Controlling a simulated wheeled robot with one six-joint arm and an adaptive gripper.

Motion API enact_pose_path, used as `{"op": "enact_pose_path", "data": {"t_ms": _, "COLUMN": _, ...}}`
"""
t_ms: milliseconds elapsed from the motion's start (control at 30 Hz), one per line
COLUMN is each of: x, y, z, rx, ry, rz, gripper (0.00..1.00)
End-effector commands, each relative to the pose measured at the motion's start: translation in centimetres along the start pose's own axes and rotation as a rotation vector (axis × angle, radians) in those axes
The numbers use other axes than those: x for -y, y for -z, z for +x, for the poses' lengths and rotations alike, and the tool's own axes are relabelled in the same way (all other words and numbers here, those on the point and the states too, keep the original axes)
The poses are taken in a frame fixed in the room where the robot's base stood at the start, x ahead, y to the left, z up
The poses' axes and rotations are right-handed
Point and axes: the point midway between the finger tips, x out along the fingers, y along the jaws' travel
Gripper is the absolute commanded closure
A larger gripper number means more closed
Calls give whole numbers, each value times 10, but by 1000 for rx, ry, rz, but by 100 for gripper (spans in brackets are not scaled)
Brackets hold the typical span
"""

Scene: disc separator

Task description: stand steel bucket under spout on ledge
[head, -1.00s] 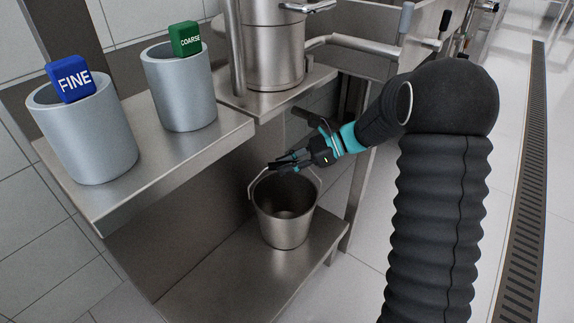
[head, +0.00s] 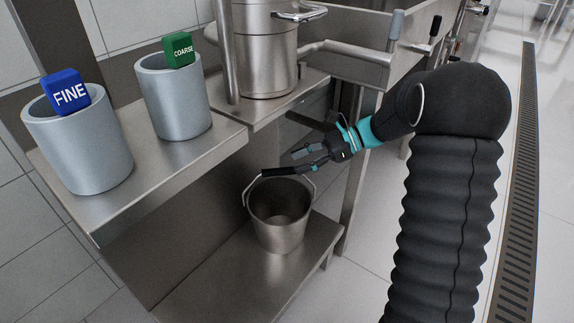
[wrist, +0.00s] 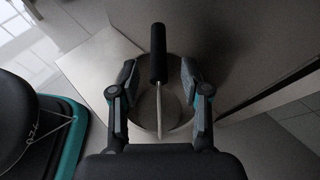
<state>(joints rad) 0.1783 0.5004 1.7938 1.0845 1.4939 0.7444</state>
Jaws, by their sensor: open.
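The steel bucket (head: 282,222) stands upright on the low steel ledge (head: 225,280). Its wire bail is raised, with a black grip (head: 285,171) at the top. My gripper (head: 303,160) is open, just above and right of the grip in the head view. In the wrist view the black grip (wrist: 158,55) shows between and beyond my two spread fingers, with clear gaps on both sides. The bucket's round mouth (wrist: 178,118) lies below, partly hidden by my fingers. A dark part (head: 308,121) juts out under the upper shelf; I cannot tell whether it is the spout.
Two grey cylindrical bins stand on the upper left shelf (head: 150,160), with a blue FINE block (head: 66,93) and a green COARSE block (head: 178,50). A steel vessel (head: 268,60) and pipe (head: 350,48) are above. Open floor lies to the right.

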Motion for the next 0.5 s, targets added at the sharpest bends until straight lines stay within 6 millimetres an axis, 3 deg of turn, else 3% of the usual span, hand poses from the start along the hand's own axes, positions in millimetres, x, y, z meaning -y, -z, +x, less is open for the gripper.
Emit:
{"op": "enact_pose_path", "data": {"t_ms": 200, "x": 0, "y": 0, "z": -40, "rx": 0, "ry": 2, "rz": 2, "gripper": 53}}
{"op": "enact_pose_path", "data": {"t_ms": 500, "x": -4, "y": -4, "z": -60, "rx": -17, "ry": -5, "rz": -16, "gripper": 53}}
